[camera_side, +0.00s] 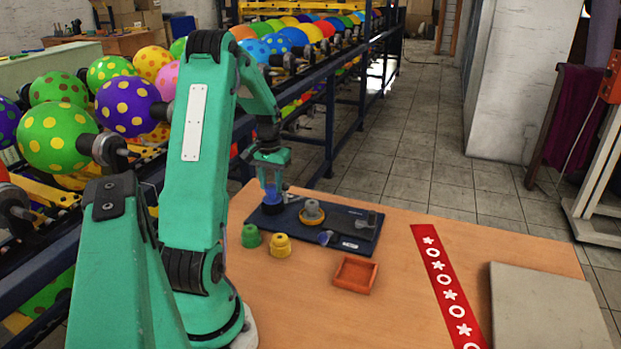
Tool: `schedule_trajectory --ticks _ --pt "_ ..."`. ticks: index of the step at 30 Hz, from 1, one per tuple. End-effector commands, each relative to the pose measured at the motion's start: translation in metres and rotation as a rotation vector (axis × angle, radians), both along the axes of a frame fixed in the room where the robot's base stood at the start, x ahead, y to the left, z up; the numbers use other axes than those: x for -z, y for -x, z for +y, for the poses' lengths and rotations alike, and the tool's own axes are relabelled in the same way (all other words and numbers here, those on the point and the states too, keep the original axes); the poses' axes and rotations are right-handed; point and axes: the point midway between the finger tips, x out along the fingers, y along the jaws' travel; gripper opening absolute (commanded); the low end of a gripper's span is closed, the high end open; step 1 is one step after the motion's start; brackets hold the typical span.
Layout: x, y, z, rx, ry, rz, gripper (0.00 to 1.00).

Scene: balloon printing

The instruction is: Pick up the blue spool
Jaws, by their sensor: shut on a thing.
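The blue spool (271,201) is at the left end of a dark blue board (345,240) on the wooden table. My gripper (272,184) points down from above and is shut on the spool's upper part. The spool looks upright. Its base appears at the board's surface, but I cannot tell whether it touches. The jaws are small and partly merge with the spool.
A green spool (250,236) and a yellow spool (280,246) stand in front of the board. A ring-shaped part (311,213) sits on it. An orange tray (346,288), a red patterned strip (444,283) and a grey panel (548,310) lie rightward.

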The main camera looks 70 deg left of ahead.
Motion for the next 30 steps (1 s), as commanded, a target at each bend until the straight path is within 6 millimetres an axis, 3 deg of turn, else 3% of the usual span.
schedule_trajectory --ticks 30 --pt "-0.048 0.0 0.0 0.0 -0.001 -0.001 0.19"
